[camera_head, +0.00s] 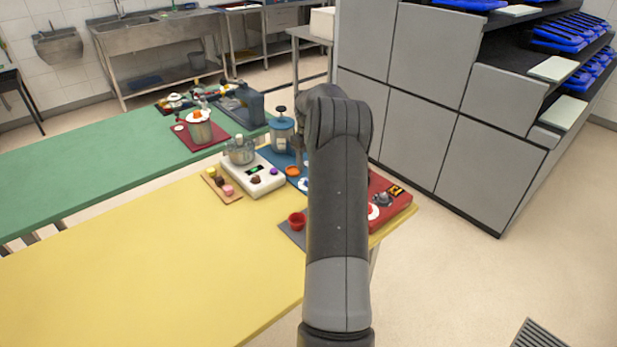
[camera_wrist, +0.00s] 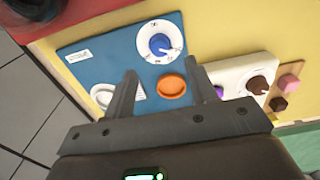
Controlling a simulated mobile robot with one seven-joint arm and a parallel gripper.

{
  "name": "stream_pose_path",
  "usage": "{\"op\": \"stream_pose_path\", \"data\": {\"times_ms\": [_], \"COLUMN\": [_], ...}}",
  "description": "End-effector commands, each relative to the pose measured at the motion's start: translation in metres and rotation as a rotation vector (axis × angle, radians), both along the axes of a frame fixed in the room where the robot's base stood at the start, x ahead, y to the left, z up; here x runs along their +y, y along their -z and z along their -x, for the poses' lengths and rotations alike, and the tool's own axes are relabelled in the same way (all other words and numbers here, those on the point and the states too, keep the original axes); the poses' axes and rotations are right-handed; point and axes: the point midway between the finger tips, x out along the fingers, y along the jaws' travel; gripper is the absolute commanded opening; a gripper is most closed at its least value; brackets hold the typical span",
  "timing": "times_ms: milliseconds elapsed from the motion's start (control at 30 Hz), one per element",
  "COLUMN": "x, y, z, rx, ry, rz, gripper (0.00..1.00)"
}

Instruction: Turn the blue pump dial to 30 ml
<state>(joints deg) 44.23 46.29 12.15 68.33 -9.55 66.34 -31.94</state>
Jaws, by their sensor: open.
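The blue pump dial (camera_wrist: 160,42) shows in the wrist view as a round blue knob on a white scale disc, on a blue board (camera_wrist: 95,62). Its light pointer line faces right and slightly down in that picture; the scale numbers are too small to read. My gripper (camera_wrist: 160,68) is open and empty above the board. Its fingertips are apart, just below the dial in the picture, and not around the knob. In the head view my arm covers most of the board (camera_head: 270,160) and hides the gripper, and I cannot make out the dial clearly.
An orange round piece (camera_wrist: 172,86) and a white ring (camera_wrist: 103,94) lie on the board near the fingers. A white box with knobs (camera_wrist: 235,72) stands to the right. A blue-lidded jar (camera_head: 283,137) stands behind. The yellow table (camera_head: 150,265) is clear at front left.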

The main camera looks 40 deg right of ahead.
Motion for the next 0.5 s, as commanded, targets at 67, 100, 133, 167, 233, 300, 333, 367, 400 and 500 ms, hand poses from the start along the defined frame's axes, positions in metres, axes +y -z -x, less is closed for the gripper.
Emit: {"op": "stream_pose_path", "data": {"times_ms": [67, 100, 133, 167, 233, 300, 333, 367, 400, 500], "x": [0.001, 0.0, 0.0, 0.0, 0.0, 0.0, 0.0, 0.0, 0.0, 0.0], "y": [0.018, 0.025, 0.031, 0.036, 0.047, 0.055, 0.058, 0.061, 0.064, 0.068], "z": [0.001, 0.001, 0.001, 0.001, 0.001, 0.0, 0.0, 0.0, 0.001, 0.001], "rx": [0.003, 0.002, 0.003, 0.003, 0.002, 0.001, 0.001, 0.001, 0.001, 0.001], "ry": [0.0, 0.0, 0.0, -0.001, 0.0, 0.0, 0.0, 0.001, 0.001, 0.001], "rz": [-0.003, -0.003, -0.002, -0.002, -0.001, 0.0, 0.0, -0.001, -0.001, -0.001], "gripper": [0.52, 0.52, 0.52, 0.52, 0.52, 0.52, 0.52, 0.52, 0.52, 0.52]}}
